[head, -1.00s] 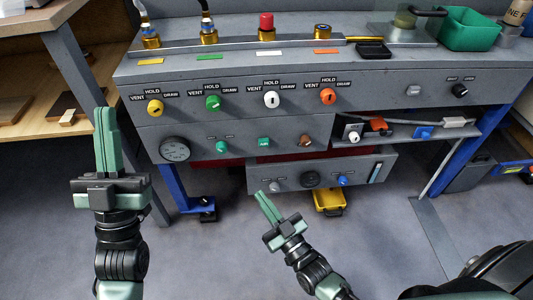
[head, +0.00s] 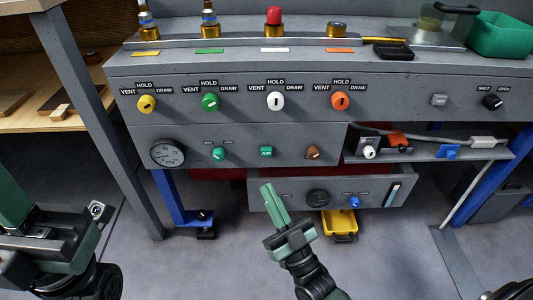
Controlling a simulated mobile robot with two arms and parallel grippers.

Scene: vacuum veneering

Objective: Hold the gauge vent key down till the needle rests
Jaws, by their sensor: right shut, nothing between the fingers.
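My left gripper (head: 12,205) is partly cut off at the left edge.
Yellow (head: 146,103), green (head: 210,102), white (head: 275,101) and orange (head: 340,101) valve knobs line the upper panel. A green knob (head: 218,153) and a brown knob (head: 313,153) flank the green key. A lower box (head: 372,187) juts below, over a yellow tray (head: 341,226).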

